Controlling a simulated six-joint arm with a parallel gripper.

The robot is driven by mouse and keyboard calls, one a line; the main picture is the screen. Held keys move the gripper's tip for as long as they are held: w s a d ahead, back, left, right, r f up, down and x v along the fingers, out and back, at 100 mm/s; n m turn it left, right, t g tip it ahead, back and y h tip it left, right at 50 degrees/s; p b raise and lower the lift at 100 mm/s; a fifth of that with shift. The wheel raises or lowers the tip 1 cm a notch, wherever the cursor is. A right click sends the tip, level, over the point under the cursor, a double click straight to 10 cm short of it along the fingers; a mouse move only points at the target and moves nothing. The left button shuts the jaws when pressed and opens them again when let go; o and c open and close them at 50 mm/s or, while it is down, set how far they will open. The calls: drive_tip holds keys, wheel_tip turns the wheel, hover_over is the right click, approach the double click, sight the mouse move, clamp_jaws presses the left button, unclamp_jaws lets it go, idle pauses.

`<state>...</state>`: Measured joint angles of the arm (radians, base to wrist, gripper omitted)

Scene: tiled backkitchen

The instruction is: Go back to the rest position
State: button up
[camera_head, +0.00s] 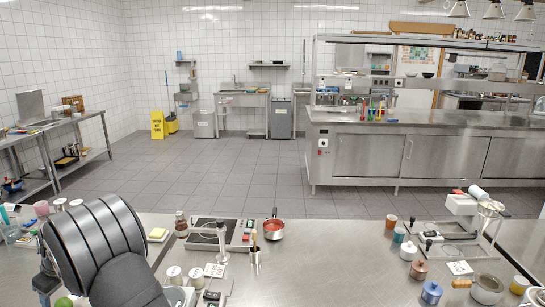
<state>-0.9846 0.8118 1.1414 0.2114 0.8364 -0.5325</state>
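A thick dark part of my arm (95,243) rises from the bottom left and hides part of the steel counter (335,270). My gripper does not show clearly; I cannot make out any fingers.
Small jars and cups, including an orange cup (391,222), and a white stand-like device (462,205) crowd the counter's right side. The counter's middle front is bare. Beyond lie a tiled floor (220,175), a yellow floor sign (157,125) and steel cabinets (365,155).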

sight(63, 300)
wheel_tip(63, 300, down, 3)
drive_tip(key=shift+f, duration=0.1)
drive_tip(key=w+v, duration=0.1)
drive_tip(key=v, duration=1.1)
drive_tip(key=x, duration=0.7)
drive_tip(key=s+x, duration=0.1)
drive_tip(key=x, duration=0.3)
drive_tip(key=shift+a+f, duration=0.1)
drive_tip(key=shift+w+a+f, duration=0.1)
drive_tip(key=shift+a, duration=0.05)
wheel_tip(63, 300, up, 4)
drive_tip(key=shift+f, duration=0.1)
drive_tip(key=w+d+r, duration=0.6)
drive_tip(key=d+r, duration=0.6)
drive_tip(key=w+d+m+t, duration=0.1)
drive_tip(key=w+d, duration=0.4)
drive_tip(key=d, duration=0.7)
drive_tip(key=w+d+m+h, duration=0.1)
drive_tip(key=w+d+m, duration=0.3)
drive_tip(key=d, duration=0.9)
drive_tip(key=w+d+m+t, duration=0.1)
drive_tip(key=w+d+m, duration=0.2)
drive_tip(key=w+d, duration=0.4)
drive_tip(key=d+r, duration=0.1)
drive_tip(key=d, duration=0.5)
drive_tip(key=shift+t+h, duration=0.3)
drive_tip(key=shift+h, duration=0.1)
